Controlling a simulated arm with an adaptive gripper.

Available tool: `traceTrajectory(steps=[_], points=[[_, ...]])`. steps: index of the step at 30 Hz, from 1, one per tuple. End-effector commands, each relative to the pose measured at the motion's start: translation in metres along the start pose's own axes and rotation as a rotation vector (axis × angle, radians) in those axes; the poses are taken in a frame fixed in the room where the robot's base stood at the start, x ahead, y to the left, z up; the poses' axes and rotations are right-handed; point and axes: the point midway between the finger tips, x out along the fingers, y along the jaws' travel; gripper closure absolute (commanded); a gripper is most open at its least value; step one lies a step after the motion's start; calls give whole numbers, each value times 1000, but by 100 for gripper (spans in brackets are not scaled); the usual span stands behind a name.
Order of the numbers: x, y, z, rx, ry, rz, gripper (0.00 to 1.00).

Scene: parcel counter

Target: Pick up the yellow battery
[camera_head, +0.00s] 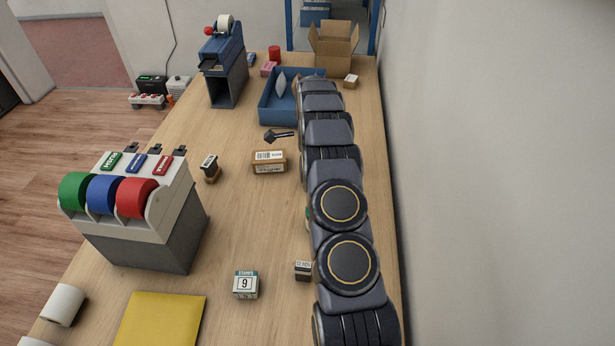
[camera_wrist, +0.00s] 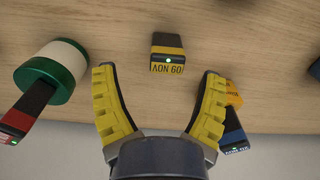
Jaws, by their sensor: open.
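In the wrist view a small black block with a yellow face (camera_wrist: 167,66) lies on the wooden counter. In the head view my arm covers this area, so I cannot make out the battery or my gripper there.
In the wrist view a green-and-white cylinder (camera_wrist: 50,73) and a red-and-black block (camera_wrist: 25,114) lie left. A blue-ended block (camera_wrist: 234,138) and an orange-yellow piece (camera_wrist: 232,92) are close by the right finger. In the head view a blue tray (camera_head: 267,109) stands farther back.

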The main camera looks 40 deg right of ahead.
Motion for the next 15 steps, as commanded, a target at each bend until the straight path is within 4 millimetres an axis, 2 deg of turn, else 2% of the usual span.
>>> traceTrajectory(steps=[3,8,15], points=[[14,0,0,-1,0,2,27],[24,-4,0,-2,0,-2,27],[57,-7,1,-5,0,2,27]])
